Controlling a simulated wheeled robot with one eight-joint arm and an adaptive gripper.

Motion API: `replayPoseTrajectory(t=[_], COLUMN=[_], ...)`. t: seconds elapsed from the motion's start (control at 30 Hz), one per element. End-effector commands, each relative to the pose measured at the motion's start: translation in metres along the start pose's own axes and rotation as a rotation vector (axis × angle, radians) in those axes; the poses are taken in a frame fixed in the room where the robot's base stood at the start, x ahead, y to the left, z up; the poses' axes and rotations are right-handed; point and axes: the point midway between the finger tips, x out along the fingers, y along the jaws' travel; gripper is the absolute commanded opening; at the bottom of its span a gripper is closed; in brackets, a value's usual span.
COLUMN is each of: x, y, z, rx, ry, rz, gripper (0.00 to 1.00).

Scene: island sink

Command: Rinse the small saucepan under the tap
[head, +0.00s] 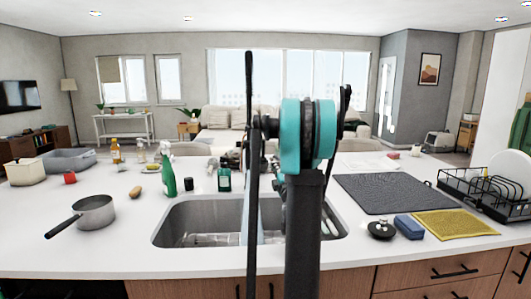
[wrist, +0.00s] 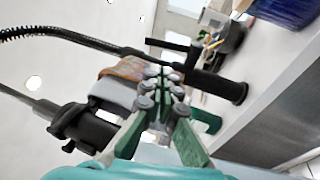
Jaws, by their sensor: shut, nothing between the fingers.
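The small saucepan (head: 95,212) is grey with a dark handle. In the head view it stands on the white counter left of the sink (head: 190,222), its handle pointing to the front left. My gripper (wrist: 162,80) shows in the wrist view with its green fingers together and empty, well away from the saucepan. A black cylindrical fitting with a thin bar (wrist: 215,86) lies just beyond the fingers; I cannot tell whether it is the tap. In the head view my arm covers the middle of the sink and hides the tap area and most of my gripper.
A dark mat (head: 385,193), blue sponge (head: 409,226), yellow cloth (head: 455,223) and dish rack (head: 480,195) occupy the right.

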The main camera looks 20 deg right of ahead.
Motion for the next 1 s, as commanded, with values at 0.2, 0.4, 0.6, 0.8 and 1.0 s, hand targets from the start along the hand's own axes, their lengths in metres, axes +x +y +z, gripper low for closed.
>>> replayPoseTrajectory(t=[0.2,0.4,0.6,0.8,1.0], x=[0.020,0.058,0.097,0.126,0.138], y=[-0.001,-0.001,-0.001,-0.001,-0.001], z=[0.002,0.001,0.001,0.001,0.001], rx=[-0.015,-0.013,-0.013,-0.013,-0.013], ry=[0.007,0.007,0.006,0.006,0.005], rz=[0.002,0.002,0.002,0.001,0.001], gripper=[0.00,0.00,0.00,0.00,0.00])
